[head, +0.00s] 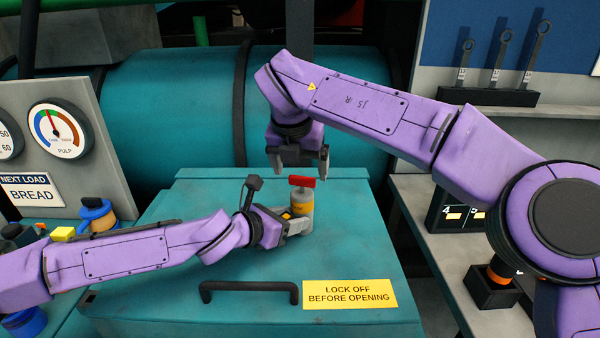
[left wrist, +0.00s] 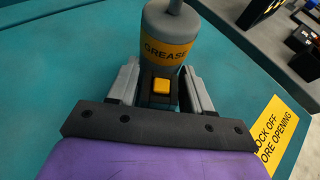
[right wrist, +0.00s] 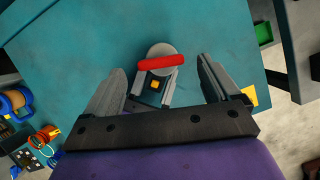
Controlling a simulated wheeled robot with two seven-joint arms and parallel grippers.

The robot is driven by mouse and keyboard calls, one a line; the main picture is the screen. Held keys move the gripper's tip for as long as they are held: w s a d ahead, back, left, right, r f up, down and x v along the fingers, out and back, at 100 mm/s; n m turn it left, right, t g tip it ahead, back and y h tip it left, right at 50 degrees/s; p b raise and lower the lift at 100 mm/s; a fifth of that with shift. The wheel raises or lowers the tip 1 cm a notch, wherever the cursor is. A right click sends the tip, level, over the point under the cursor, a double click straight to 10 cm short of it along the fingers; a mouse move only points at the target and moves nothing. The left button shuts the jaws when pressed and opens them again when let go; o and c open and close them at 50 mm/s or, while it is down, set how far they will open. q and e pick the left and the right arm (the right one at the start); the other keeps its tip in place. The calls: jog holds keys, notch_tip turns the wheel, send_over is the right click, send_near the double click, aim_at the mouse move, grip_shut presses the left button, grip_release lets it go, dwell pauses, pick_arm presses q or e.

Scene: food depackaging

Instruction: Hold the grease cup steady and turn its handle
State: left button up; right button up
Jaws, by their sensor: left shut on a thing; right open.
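The grease cup (head: 302,203) is a small grey cylinder with a yellow band, upright on the teal lid. Its band reads GREASE in the left wrist view (left wrist: 168,45). Its red bar handle (head: 302,182) lies across the top and also shows in the right wrist view (right wrist: 160,62). My left gripper (head: 300,222) is shut on the cup's body from the left, also seen in the left wrist view (left wrist: 160,80). My right gripper (head: 298,160) is open and empty, pointing down above the handle; its fingers (right wrist: 165,75) stand apart on either side without touching the bar.
The teal lid (head: 200,270) has a black handle (head: 249,287) and a yellow LOCK OFF BEFORE OPENING label (head: 349,294) near its front. A large teal drum (head: 180,110) lies behind.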

jog(key=v, duration=0.9)
jog(key=shift+r, duration=0.2)
jog(key=shift+s, duration=0.15)
pick_arm(q)
jog(key=o, duration=1.4)
